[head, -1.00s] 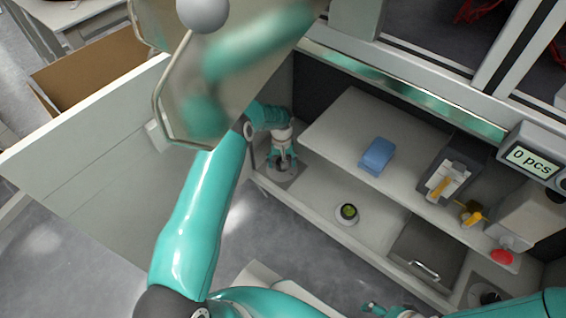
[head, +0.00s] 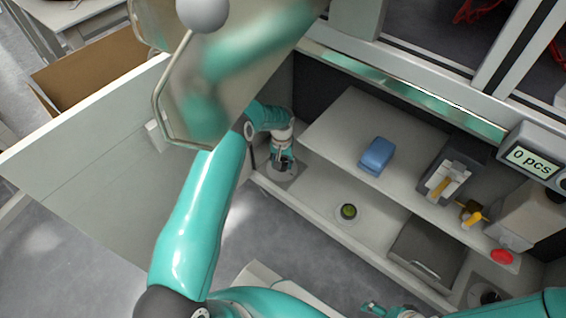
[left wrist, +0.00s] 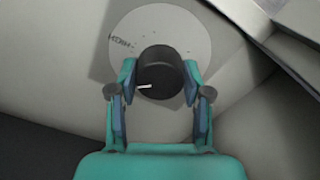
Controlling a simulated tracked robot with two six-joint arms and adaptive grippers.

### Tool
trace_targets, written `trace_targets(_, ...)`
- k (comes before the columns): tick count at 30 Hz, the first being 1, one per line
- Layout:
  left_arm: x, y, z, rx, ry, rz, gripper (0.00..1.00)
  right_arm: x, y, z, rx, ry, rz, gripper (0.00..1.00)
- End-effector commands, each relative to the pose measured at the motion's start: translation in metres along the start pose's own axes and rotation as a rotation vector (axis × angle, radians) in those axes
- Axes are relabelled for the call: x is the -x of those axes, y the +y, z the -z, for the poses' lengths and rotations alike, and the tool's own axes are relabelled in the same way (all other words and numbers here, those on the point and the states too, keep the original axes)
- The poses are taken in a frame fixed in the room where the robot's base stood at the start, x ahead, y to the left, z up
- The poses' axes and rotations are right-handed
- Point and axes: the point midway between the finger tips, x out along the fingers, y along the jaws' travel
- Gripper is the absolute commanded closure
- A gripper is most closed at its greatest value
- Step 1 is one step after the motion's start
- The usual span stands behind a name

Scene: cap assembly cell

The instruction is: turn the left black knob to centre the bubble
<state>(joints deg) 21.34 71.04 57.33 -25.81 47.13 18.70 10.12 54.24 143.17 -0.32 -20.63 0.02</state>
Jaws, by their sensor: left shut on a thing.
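The left black knob (left wrist: 160,72) stands on a pale round dial plate (left wrist: 140,25) with small printed marks; its white pointer line points to the lower left in the left wrist view. My left gripper (left wrist: 160,88) is shut on this knob, one finger on each side. In the head view my left gripper (head: 282,162) covers most of the knob, above the left end of the low shelf. The round green bubble level (head: 348,211) sits on the low shelf; its bubble is too small to place surely. My right gripper (head: 373,309) shows only partly at the bottom edge.
A blue block (head: 376,155) lies on the raised shelf. To its right are a grey holder (head: 448,180), a yellow-handled part (head: 472,215) and a red button (head: 502,257). A grey drawer (head: 428,250) and another dark knob (head: 490,297) are at the lower right.

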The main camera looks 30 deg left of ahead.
Motion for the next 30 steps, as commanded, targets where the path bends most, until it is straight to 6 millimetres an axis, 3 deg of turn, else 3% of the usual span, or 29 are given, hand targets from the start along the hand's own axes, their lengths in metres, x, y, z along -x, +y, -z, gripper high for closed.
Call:
trace_targets(12,0.0002,0.0012,0.0003,-0.222,0.001,-0.001,0.86,0.0000,0.0000,0.0000,0.000,0.000,0.000,0.26)
trace_targets(28,0.0002,0.0013,0.0007,-0.255,0.003,0.000,0.86,0.0000,0.0000,0.0000,0.000,0.000,0.000,0.26)
trace_targets(29,0.0002,0.0013,0.0007,-0.255,0.003,0.000,0.46,0.0000,0.0000,0.0000,0.000,0.000,0.000,0.26)
trace_targets(30,0.0002,0.0013,0.0007,-0.255,0.003,0.000,0.40,0.0000,0.0000,0.0000,0.000,0.000,0.000,0.26)
